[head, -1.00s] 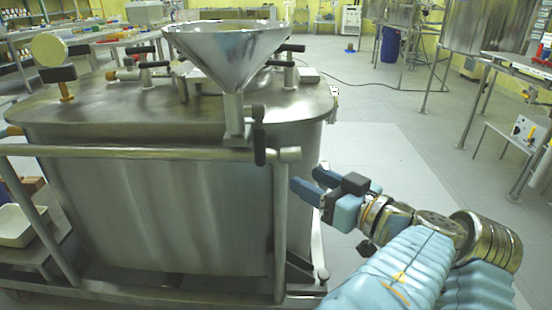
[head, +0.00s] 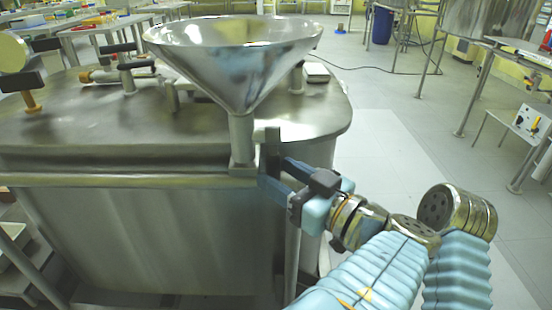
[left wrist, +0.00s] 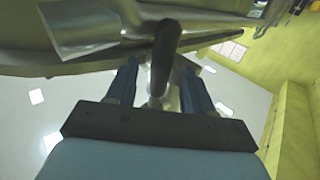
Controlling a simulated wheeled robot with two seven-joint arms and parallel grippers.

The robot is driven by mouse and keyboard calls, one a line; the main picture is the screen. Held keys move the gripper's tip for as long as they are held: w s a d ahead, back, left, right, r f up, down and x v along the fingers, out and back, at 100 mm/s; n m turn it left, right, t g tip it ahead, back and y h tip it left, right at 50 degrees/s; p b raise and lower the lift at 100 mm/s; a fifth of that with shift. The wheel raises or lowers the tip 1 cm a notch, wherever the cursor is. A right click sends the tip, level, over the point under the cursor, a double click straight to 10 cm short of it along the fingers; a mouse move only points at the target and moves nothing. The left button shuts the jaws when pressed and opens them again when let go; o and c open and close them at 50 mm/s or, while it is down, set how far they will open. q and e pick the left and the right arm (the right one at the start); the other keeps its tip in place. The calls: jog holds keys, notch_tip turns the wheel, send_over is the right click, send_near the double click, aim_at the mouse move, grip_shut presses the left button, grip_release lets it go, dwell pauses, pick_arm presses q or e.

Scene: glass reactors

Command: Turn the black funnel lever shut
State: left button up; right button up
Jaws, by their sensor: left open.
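The steel funnel (head: 236,60) stands upright on the metal vessel, its stem near the front edge. The black funnel lever (head: 271,148) stands roughly vertical just right of the stem. My left gripper (head: 274,174) is at the lever with its blue fingers open. In the left wrist view, the dark lever (left wrist: 167,45) rises between the two spread fingers of the gripper (left wrist: 157,72), and the silver stem (left wrist: 80,32) lies to the upper left. I cannot tell whether either finger touches the lever. The lever's lower part is hidden by the fingers in the head view. My right gripper is out of view.
The steel vessel (head: 120,240) fills the left, with a rail along its front edge. Black-handled valves (head: 125,66) stand on its lid behind the funnel. The floor (head: 400,150) to the right is open. A blue barrel (head: 382,25) and metal stands are farther back.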

pick_arm(q)
jog(key=shift+c, duration=0.2)
grip_shut()
dwell(0.4)
